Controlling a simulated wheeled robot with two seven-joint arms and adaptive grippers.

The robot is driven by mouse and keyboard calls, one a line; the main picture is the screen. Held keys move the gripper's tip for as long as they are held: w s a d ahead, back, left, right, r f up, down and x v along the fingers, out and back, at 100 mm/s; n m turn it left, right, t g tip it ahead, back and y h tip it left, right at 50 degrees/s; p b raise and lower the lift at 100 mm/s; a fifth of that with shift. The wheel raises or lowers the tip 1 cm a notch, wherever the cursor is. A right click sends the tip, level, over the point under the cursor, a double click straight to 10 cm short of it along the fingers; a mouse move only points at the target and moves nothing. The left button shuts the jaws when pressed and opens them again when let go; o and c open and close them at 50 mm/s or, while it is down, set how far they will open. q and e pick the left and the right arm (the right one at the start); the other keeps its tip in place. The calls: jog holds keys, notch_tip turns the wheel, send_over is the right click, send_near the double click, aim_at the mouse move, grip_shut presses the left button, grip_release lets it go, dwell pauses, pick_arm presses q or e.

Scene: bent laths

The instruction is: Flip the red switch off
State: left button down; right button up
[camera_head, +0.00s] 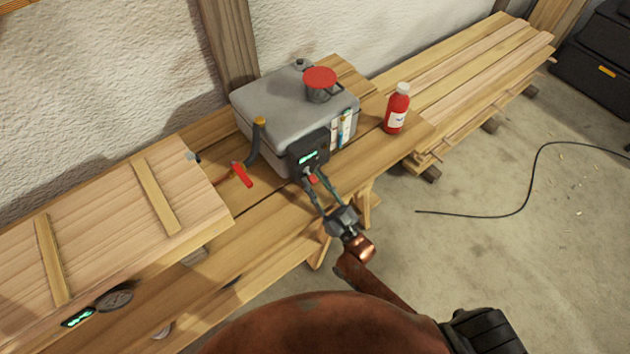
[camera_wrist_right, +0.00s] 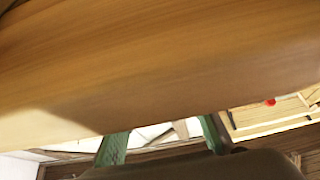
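The red switch (camera_head: 313,179) is a small red spot just under a black panel with a green display (camera_head: 308,154), on the front of a grey metal box (camera_head: 285,103). My right gripper (camera_head: 315,182) reaches up to it from below, one finger on each side of the red spot. Whether the fingers touch it, and which way the switch is set, is too small to tell. In the right wrist view, the two greenish fingers (camera_wrist_right: 163,140) stand apart with nothing seen between them; the switch cannot be made out there. My left gripper is not in view.
A red bottle (camera_head: 397,110) stands to the right on the bench. A red-handled piece (camera_head: 242,174) lies near a dark hose (camera_head: 254,146) left of the box.

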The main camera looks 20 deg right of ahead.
jog(key=shift+o, duration=0.4)
jog(key=v, duration=1.2)
